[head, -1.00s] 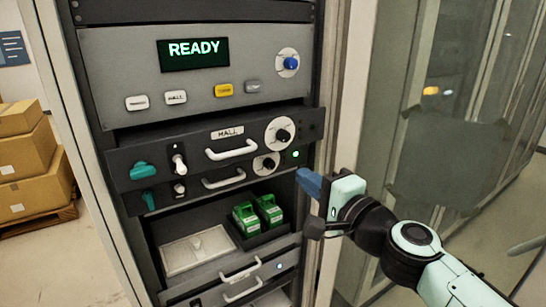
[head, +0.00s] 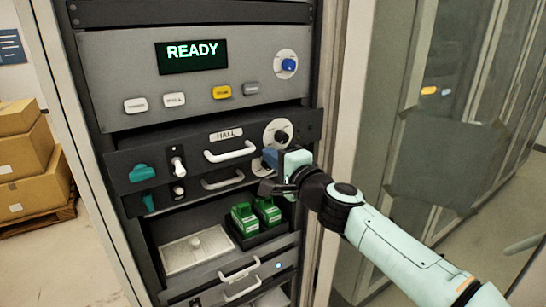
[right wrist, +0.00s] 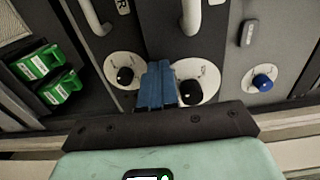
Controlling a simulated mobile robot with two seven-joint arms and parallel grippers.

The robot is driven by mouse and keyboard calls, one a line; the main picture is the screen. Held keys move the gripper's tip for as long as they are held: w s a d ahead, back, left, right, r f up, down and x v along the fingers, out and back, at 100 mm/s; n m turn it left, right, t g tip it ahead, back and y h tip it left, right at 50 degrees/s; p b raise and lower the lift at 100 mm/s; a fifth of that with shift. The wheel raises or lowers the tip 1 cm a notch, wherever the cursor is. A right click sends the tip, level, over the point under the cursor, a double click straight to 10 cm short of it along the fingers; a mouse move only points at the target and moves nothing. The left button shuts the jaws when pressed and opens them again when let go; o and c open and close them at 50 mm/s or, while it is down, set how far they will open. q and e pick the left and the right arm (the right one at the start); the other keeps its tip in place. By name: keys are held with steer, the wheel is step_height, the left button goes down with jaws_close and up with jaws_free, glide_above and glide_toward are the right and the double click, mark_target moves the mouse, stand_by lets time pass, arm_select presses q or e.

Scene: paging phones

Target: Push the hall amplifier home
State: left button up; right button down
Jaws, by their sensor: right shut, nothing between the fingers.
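The hall amplifier (head: 192,150) is a dark rack unit with a HALL label, a white bar handle (head: 230,151), a teal latch (head: 142,173) and a knob on a white dial (head: 278,132). Its front stands out from the rack. My right gripper (head: 270,157) is shut and empty at the right part of this front, just below the upper dial. In the right wrist view its blue fingers (right wrist: 158,86) point at the panel between two black knobs. I cannot tell if they touch it. My left gripper is not in view.
Above is a grey panel (head: 130,65) with a READY display, several buttons and a blue knob. A second unit with a handle (head: 222,179) sits directly below. Green blocks (head: 244,219) stand in an open bay. The rack's right post (head: 343,110) is close to my arm.

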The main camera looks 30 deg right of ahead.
mark_target(259, 145)
steer(key=w, duration=0.2)
steer(key=w+p, duration=0.1)
steer(key=w, duration=0.3)
steer(key=shift+w+a+p, duration=0.25)
steer(key=shift+w+p, duration=0.1)
steer(key=shift+p, duration=0.05)
steer(key=shift+s+r, duration=0.15)
steer(key=shift+r, duration=0.05)
